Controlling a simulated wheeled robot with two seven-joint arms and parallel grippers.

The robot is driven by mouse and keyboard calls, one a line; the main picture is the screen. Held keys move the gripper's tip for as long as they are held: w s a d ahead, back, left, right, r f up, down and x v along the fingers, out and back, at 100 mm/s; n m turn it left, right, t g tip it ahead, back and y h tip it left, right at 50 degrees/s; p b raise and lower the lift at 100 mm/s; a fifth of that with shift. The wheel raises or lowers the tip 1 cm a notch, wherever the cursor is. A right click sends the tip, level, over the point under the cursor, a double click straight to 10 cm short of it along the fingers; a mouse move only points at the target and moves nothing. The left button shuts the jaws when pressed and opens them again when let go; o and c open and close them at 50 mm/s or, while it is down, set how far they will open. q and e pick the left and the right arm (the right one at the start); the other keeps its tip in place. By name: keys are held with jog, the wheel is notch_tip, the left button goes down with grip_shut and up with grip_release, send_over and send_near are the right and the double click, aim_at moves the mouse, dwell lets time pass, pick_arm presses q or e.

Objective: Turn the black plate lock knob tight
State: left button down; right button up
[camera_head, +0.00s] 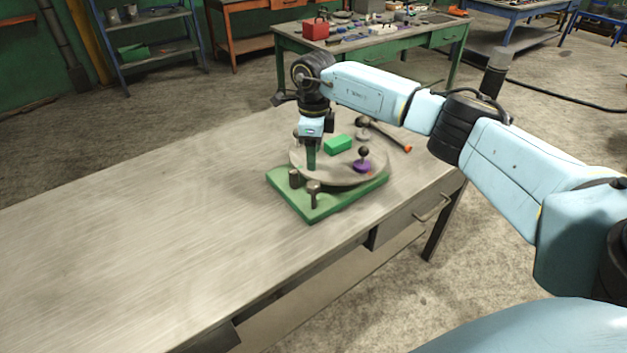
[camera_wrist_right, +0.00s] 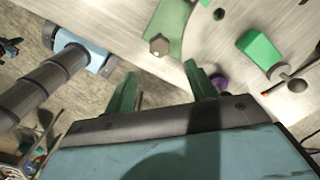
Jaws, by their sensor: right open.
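A green base (camera_head: 322,209) on the workbench carries a round grey plate (camera_head: 340,178). Two dark upright knobs stand at the plate's near left edge, one at the front (camera_head: 314,190) and one further left (camera_head: 294,178); which one is the plate lock knob I cannot tell for sure. In the right wrist view a grey-topped knob (camera_wrist_right: 159,46) stands on the green base. My right gripper (camera_head: 311,160) points down over the plate's left part, its green fingers apart and empty. The fingers (camera_wrist_right: 162,88) also show in the wrist view, with no knob between them. My left gripper is not in view.
A green block (camera_head: 338,145) and a purple piece with a black ball knob (camera_head: 363,162) are on the plate. A tool with an orange end (camera_head: 390,136) lies behind it. The bench's left side (camera_head: 130,240) is clear. A second bench (camera_head: 370,45) stands behind.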

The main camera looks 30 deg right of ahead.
aim_at(313, 184)
notch_tip(313, 184, down, 10)
jog(key=shift+r, duration=0.1)
jog(key=shift+c, duration=0.3)
jog(key=c, duration=0.9)
